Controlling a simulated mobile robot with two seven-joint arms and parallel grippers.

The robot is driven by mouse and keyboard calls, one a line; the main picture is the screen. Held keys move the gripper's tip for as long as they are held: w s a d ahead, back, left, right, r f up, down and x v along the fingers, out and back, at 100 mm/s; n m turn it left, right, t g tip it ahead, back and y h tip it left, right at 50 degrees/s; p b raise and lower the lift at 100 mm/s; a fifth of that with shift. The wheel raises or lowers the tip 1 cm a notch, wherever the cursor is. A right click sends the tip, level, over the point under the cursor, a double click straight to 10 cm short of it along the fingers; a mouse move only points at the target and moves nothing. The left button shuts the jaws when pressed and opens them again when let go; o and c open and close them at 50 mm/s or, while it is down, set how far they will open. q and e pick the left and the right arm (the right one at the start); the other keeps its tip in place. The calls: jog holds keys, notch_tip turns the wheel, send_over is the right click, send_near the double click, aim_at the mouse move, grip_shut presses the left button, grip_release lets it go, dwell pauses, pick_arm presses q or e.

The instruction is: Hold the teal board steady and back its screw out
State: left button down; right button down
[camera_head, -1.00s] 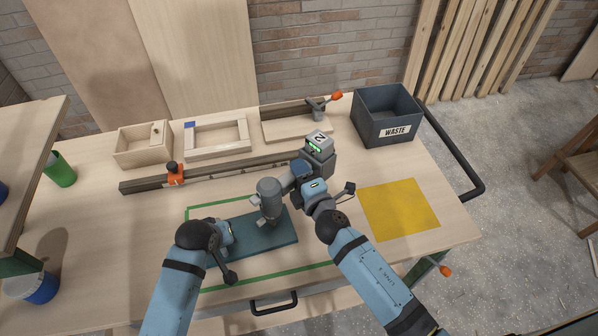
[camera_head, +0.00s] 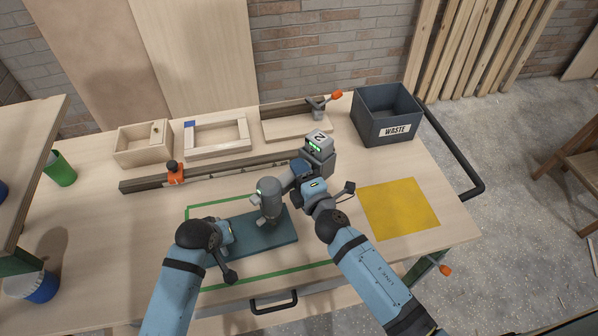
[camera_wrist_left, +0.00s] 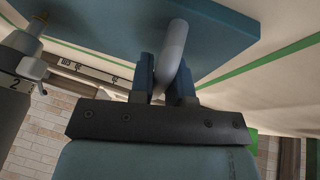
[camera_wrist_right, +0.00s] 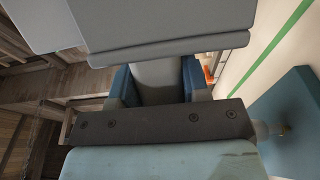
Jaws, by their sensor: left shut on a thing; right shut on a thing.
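The teal board (camera_head: 283,236) lies flat inside a green outline on the bench; it also shows in the left wrist view (camera_wrist_left: 215,32). The driver's nose points down at the board. I cannot make out the screw itself.
A dark rail with an orange clamp (camera_head: 175,174) lies behind the board. A waste bin (camera_head: 387,115), a wooden box (camera_head: 142,146), a frame (camera_head: 217,137) and a clamped plank (camera_head: 297,131) stand further back. A yellow mat (camera_head: 398,208) lies right.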

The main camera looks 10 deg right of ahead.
aim_at(327, 146)
jog(key=shift+r, duration=1.6)
jog(key=d+r, duration=0.1)
jog(key=d, duration=0.1)
jog(key=d+r, duration=0.1)
jog(key=d, duration=0.1)
jog(key=d+r, duration=0.2)
jog(key=d, duration=0.1)
pick_arm(q)
jog(key=c, duration=1)
grip_release()
jog(key=shift+r, duration=0.1)
jog(key=v, duration=1.2)
